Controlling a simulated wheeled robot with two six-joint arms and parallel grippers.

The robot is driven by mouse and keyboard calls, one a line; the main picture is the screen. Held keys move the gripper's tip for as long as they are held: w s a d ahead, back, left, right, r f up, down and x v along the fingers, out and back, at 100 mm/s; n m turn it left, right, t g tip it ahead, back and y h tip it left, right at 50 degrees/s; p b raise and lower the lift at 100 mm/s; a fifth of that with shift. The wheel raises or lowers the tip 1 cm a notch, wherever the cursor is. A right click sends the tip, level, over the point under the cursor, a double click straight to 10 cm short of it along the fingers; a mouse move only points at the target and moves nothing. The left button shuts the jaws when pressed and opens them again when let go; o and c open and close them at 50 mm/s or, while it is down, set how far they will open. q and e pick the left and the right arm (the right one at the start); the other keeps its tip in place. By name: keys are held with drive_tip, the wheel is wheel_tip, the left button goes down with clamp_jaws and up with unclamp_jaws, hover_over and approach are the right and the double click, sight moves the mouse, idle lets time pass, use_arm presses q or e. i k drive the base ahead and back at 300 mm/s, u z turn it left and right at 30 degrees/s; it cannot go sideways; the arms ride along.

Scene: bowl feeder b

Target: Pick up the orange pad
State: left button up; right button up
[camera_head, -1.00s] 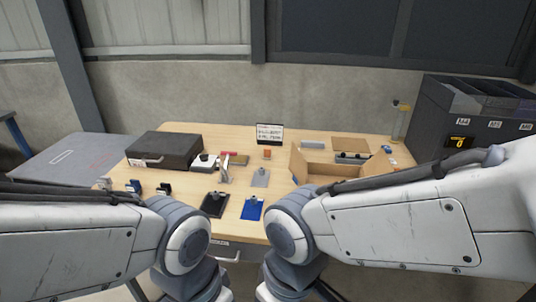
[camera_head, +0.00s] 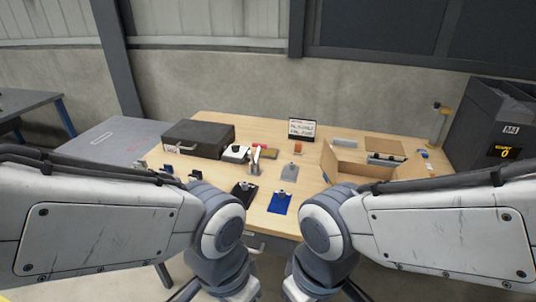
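A small orange block-like thing (camera_head: 297,151), likely the orange pad, stands on the wooden table (camera_head: 330,136) near the back middle. It is in front of a small white sign with dark writing (camera_head: 301,129) and behind a grey clipboard (camera_head: 289,172). Nothing touches it that I can see. My two arms reach in from the left and right at the front, with their wrists bent down at the bottom edge. Both grippers are below the picture and cannot be seen. The pad is well beyond both wrists.
A black case (camera_head: 199,138) lies on the table's left. An open cardboard box (camera_head: 357,168) is at the right. A blue clipboard (camera_head: 280,203) and a black one (camera_head: 244,193) lie near the front edge. A dark bin unit (camera_head: 490,125) stands beyond the right end.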

sight(298, 146)
drive_tip(key=u, duration=0.5)
drive_tip(key=i, duration=1.3)
drive_tip(key=z, duration=0.15)
